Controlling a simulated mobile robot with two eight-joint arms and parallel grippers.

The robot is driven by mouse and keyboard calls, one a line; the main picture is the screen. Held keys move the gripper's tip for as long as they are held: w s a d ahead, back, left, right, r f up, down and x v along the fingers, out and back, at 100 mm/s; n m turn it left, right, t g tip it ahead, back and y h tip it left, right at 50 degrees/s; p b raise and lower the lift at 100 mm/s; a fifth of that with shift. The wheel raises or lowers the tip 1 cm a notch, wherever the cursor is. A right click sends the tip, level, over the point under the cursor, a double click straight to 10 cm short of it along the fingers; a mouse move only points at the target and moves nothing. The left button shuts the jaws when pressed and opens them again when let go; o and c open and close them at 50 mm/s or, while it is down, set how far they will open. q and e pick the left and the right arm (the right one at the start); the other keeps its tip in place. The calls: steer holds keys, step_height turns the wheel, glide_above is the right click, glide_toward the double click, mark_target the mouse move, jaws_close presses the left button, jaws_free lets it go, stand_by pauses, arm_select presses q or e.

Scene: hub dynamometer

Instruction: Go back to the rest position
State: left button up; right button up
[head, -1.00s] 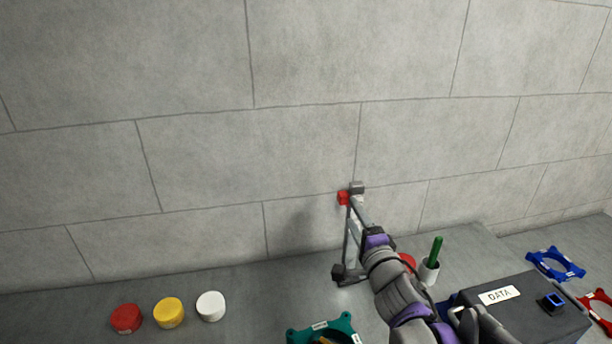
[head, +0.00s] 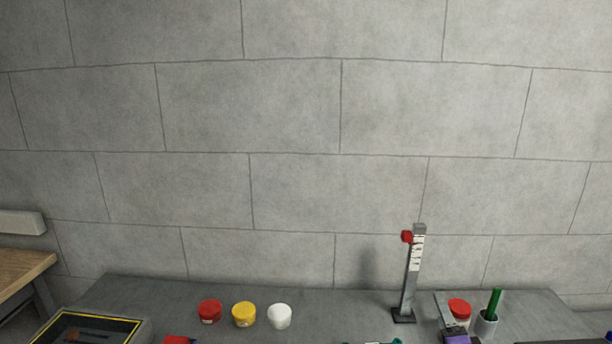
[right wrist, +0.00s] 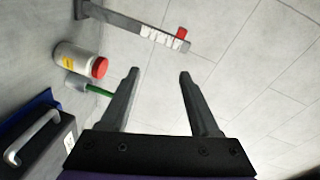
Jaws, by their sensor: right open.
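My right gripper (right wrist: 159,74) is open, and nothing sits between its fingers in the right wrist view. In the head view, only a purple and grey part of my right arm shows at the bottom edge, in front of the bench. The upright post with a red knob (head: 407,237) and a white scale stands on the bench (head: 340,300). The post also shows tilted beyond the fingers in the right wrist view (right wrist: 130,24), apart from them. My left gripper is not in view.
Red (head: 210,311), yellow (head: 244,314) and white (head: 280,316) round caps stand in a row. A red-capped canister (right wrist: 75,58) and a cup with a green stick (head: 494,302) are right of the post. A dark case with a handle (right wrist: 32,138) is near my gripper.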

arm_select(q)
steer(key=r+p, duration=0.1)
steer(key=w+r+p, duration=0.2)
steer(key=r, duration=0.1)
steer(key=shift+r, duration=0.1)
arm_select(e)
steer(key=s+a+f+n+g+y, duration=0.1)
steer(key=s+a+f+n+g, duration=0.3)
steer(key=s+f+n, duration=0.4)
steer(key=s+a+f+n+g+y, duration=0.1)
steer(key=s+a+f+n+g, duration=0.4)
steer(key=s, duration=0.8)
step_height(320, 180, down, 4)
steer(key=n+g, duration=0.2)
steer(key=n, duration=0.2)
steer(key=shift+s+a+y, duration=0.25)
steer(key=shift+s+y, duration=0.1)
steer(key=shift+y, duration=0.05)
stand_by(0.3)
